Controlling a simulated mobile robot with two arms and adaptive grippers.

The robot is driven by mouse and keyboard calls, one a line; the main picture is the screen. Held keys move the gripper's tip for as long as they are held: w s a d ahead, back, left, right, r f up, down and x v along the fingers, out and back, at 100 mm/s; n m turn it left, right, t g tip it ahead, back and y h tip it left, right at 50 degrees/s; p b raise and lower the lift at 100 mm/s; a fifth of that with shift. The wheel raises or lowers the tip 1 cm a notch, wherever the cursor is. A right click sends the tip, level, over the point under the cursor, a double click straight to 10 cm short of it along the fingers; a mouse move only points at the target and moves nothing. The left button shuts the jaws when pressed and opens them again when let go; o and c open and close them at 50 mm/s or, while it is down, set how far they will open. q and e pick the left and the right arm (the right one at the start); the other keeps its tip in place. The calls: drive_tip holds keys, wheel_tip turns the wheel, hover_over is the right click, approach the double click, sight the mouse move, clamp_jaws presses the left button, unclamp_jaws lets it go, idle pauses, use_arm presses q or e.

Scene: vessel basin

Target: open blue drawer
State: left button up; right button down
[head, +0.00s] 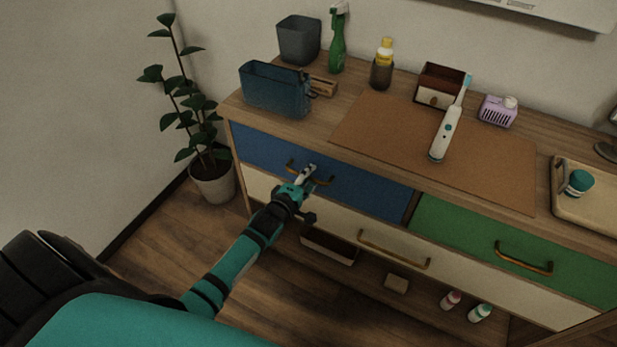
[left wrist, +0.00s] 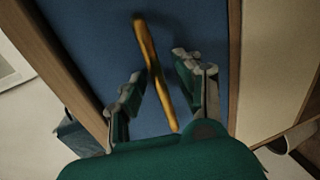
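The blue drawer (head: 370,190) is at the upper left of the cabinet front and looks closed. Its brass handle (head: 322,181) is a curved bar. My left gripper (head: 306,174) is at the handle in the head view. In the left wrist view, the blue drawer front (left wrist: 92,40) fills the middle, and the handle (left wrist: 152,62) runs between the two fingers of my left gripper (left wrist: 160,88). The fingers are apart, with a gap on both sides of the bar. My right gripper is in neither view.
A green drawer (head: 463,237) is to the right, and a cream drawer (head: 345,238) with a brass handle lies below. A blue bin (head: 275,90) stands on the top near its left edge. A potted plant (head: 212,182) stands on the floor left of the cabinet.

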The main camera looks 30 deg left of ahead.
use_arm(q)
clamp_jaws()
idle(0.4)
